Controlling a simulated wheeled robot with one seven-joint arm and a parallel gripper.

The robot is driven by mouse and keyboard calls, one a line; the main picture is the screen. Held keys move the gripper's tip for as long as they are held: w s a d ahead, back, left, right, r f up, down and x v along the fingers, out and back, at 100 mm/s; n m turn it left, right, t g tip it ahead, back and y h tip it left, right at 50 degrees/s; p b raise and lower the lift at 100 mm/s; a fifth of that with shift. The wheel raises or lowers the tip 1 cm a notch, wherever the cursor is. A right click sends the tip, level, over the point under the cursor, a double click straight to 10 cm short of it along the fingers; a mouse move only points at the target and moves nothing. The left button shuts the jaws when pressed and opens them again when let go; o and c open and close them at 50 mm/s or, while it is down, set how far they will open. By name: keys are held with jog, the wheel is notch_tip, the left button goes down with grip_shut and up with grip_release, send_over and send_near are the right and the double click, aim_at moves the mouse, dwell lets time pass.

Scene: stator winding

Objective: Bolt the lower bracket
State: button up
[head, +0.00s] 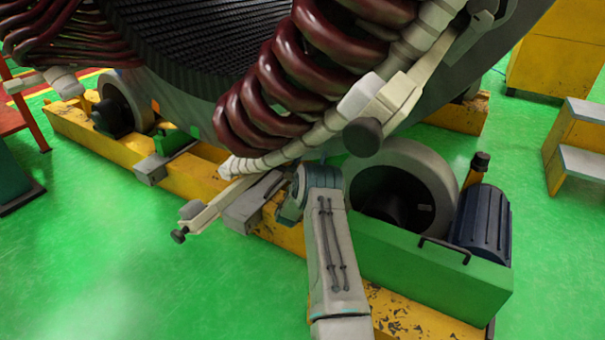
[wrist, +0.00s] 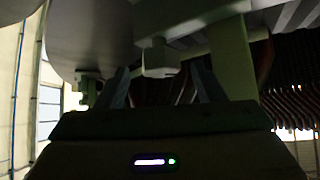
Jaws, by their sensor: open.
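In the head view a cream bracket arm (head: 215,203) with a dark end knob (head: 180,236) sticks out low, below the red-brown coils. I take this as the lower bracket. My arm reaches up beside its inner end; the fingers are hidden there. In the wrist view my gripper (wrist: 160,84) is open, with its two dark fingers pointing up. A grey bolt head or nut (wrist: 158,60) shows between and just beyond the fingertips, below a large rounded plate. I cannot tell whether the fingers touch it. The picture is dark.
Another cream bracket (head: 390,98) with a dark knob sits higher right on the stator (head: 440,100). Green floor is free at the left.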

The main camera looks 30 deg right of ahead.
jog(key=v, duration=0.3)
jog(key=shift+w+a, duration=0.15)
jog(key=shift+w, duration=0.1)
send_near(313, 148)
jog(key=shift+s+a+f, duration=0.55)
jog(key=shift+s+f, duration=0.1)
jog(key=shift+f, duration=0.05)
